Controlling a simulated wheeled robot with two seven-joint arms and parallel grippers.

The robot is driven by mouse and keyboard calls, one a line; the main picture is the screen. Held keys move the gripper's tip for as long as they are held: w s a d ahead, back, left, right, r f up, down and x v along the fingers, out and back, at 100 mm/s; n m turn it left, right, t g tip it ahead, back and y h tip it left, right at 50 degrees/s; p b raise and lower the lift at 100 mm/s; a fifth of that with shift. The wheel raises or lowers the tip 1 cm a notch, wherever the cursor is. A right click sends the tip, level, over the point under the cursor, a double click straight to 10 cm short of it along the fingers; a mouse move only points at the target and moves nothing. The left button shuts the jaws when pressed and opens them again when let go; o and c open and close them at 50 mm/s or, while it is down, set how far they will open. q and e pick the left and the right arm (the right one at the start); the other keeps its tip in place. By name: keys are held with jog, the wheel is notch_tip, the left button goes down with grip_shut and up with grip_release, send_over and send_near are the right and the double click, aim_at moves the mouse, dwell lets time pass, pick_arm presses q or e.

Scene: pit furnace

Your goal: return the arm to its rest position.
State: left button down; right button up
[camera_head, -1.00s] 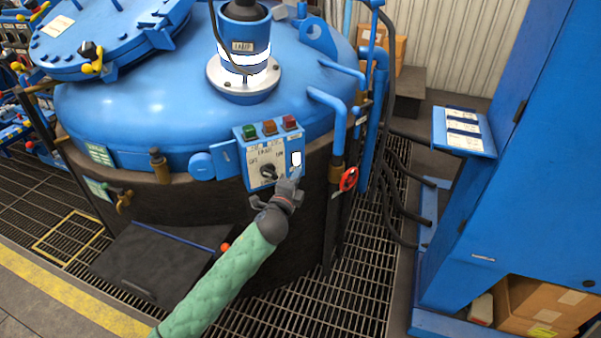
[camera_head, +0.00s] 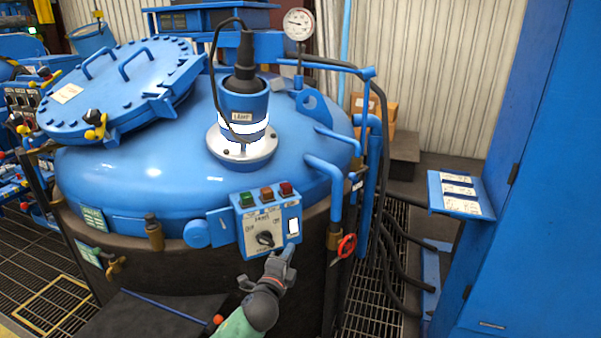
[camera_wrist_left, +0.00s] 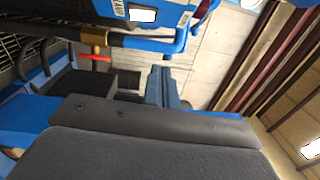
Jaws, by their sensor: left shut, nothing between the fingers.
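My left arm comes in from the bottom of the head view. Its gripper (camera_head: 284,262) is shut and empty, close in front of the lower edge of the blue control box (camera_head: 270,222). I cannot tell whether it touches the box. In the left wrist view a dark grey padded part of my own arm fills the bottom. My right gripper is not in view.
The blue furnace vessel (camera_head: 120,180) with its lamp (camera_head: 243,125) stands behind the box. A blue cabinet (camera_head: 540,200) stands at right. Black hoses (camera_head: 385,250) hang between them over floor grating.

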pick_arm(q)
jog(key=s+a+f+n+g+y, duration=0.6)
jog(key=a+n, duration=0.3)
jog(key=n, duration=0.6)
jog(key=s+f+n+g, duration=0.1)
jog(key=s+f+g, duration=0.2)
jog(key=s, duration=0.9)
jog(key=s+a+f+n+g+h, duration=0.1)
jog(key=s+f+g, duration=0.3)
jog(key=s+f, duration=0.5)
jog(key=s+a+f+n+g, duration=0.1)
jog(key=s+f, duration=0.5)
jog(key=s, duration=1.1)
jog(key=shift+f+n+g+h, duration=0.4)
jog(key=shift+n+g, duration=0.5)
jog(key=shift+g, duration=0.3)
